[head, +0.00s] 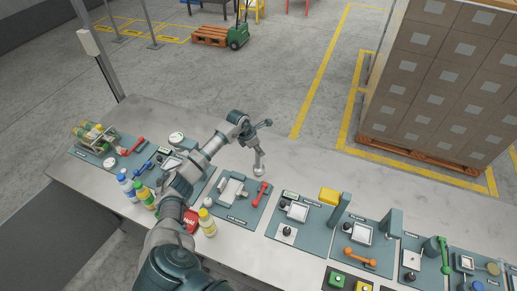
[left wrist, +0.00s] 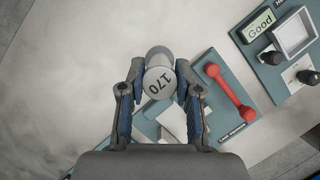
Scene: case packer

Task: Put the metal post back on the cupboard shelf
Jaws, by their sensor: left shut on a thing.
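My left gripper (head: 254,133) is over the workbench, past the stations' back edge. It is shut on the metal post (head: 258,161), a slim silver piece with a wider foot that points down. The cupboard shelf is not recognisable in either view. My right gripper is not in view.
The grey bench (head: 325,178) is bare behind the stations. A station with a red handle (head: 260,194) lies close in front of the post; the handle also shows in the left wrist view (left wrist: 229,92). Bottles (head: 207,222) stand near my arm. Stacked cartons (head: 440,90) stand beyond the bench.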

